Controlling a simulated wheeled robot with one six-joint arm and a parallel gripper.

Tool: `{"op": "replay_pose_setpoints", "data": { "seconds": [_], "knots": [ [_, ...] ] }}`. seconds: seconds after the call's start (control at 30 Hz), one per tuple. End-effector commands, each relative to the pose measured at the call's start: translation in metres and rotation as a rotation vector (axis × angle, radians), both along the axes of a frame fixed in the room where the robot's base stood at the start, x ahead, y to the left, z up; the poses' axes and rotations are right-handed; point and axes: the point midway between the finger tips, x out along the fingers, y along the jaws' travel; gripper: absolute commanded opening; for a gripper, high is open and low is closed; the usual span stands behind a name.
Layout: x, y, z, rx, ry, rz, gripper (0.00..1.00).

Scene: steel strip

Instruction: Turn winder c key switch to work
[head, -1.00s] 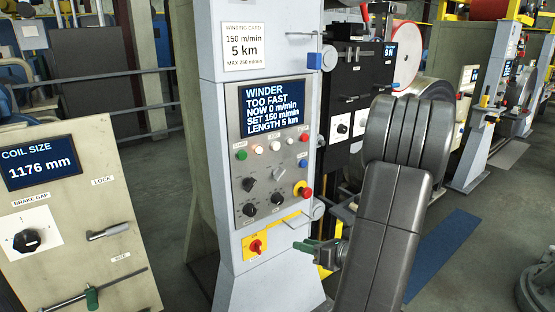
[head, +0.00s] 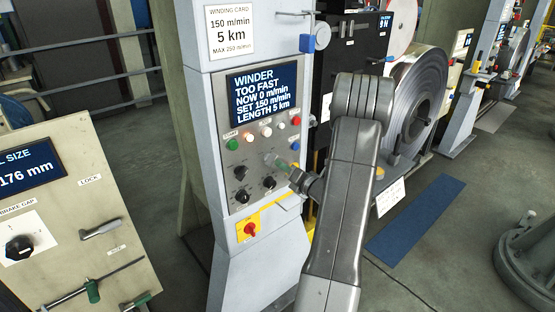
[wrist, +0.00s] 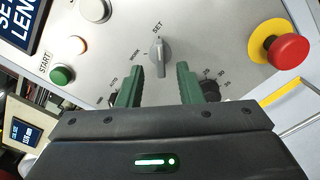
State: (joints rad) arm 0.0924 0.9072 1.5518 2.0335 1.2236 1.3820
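The key switch (wrist: 160,52) is a grey key on the winder's control panel (wrist: 220,35). Its grip stands upright in the wrist view, toward the SET mark, with the WORK mark to its left. My gripper (wrist: 160,70) is open, its two green fingers apart just below the key on either side of its line, holding nothing. In the head view my gripper (head: 283,163) is at the panel's middle, partly covering the switch area. The winder screen (head: 262,97) reads TOO FAST, NOW 0 m/min, SET 150 m/min.
A red emergency button on a yellow ring (wrist: 287,51) is to the right, and a green START button (wrist: 62,75) to the left. Dark knobs (head: 242,196) sit low on the panel. A red-and-yellow switch (head: 249,229) is below.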

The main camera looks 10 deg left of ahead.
Motion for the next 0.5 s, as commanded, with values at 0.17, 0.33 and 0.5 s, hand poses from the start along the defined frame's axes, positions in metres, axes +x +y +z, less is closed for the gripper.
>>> {"op": "replay_pose_setpoints", "data": {
  "seconds": [0.17,0.33,0.5],
  "knots": [
    [0.016,0.022,0.001,-0.001,0.000,0.002,0.33],
    [0.024,0.031,0.001,-0.001,-0.001,0.001,0.33],
    [0.025,0.032,0.000,-0.001,0.000,0.001,0.33]
  ]
}}
